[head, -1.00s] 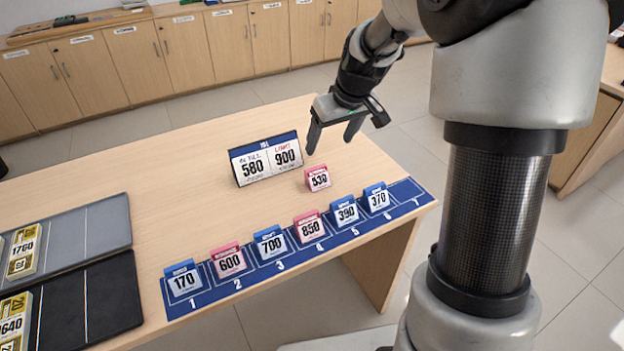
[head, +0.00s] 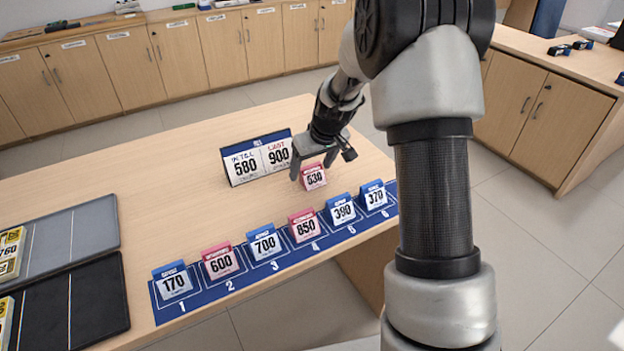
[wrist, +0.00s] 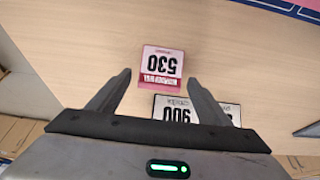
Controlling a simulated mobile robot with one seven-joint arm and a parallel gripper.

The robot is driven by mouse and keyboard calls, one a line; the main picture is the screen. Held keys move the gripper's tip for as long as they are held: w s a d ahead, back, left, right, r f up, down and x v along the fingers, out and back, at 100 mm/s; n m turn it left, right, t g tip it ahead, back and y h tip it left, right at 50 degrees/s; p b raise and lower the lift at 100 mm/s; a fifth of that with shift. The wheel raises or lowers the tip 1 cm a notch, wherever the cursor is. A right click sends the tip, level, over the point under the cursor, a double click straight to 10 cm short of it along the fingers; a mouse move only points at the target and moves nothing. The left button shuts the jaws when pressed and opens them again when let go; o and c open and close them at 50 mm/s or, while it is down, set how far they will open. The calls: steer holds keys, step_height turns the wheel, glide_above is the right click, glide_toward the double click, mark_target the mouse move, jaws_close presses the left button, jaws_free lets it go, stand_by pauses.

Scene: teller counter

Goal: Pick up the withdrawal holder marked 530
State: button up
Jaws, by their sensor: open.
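The pink withdrawal holder marked 530 (head: 314,177) stands on the counter, behind the numbered blue strip and just right of the 580/900 sign. In the wrist view the holder (wrist: 162,65) appears upside down, a little beyond the fingertips and between their lines. My gripper (head: 313,172) is open, with its fingers pointing down close above and behind the holder. In the wrist view both fingers of my gripper (wrist: 160,80) are apart and nothing is between their pads. I cannot tell from the head view whether a finger touches the holder.
The sign reading 580 and 900 (head: 257,158) stands close to the left of my gripper. A blue strip (head: 190,304) in front carries several blue and pink holders, from 170 to 370. Dark trays (head: 117,290) lie at the left. The counter behind the sign is clear.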

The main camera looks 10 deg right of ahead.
steer(key=shift+w+f, duration=0.25)
steer(key=shift+f, duration=0.35)
steer(key=shift+r, duration=0.1)
steer(key=c, duration=1.1)
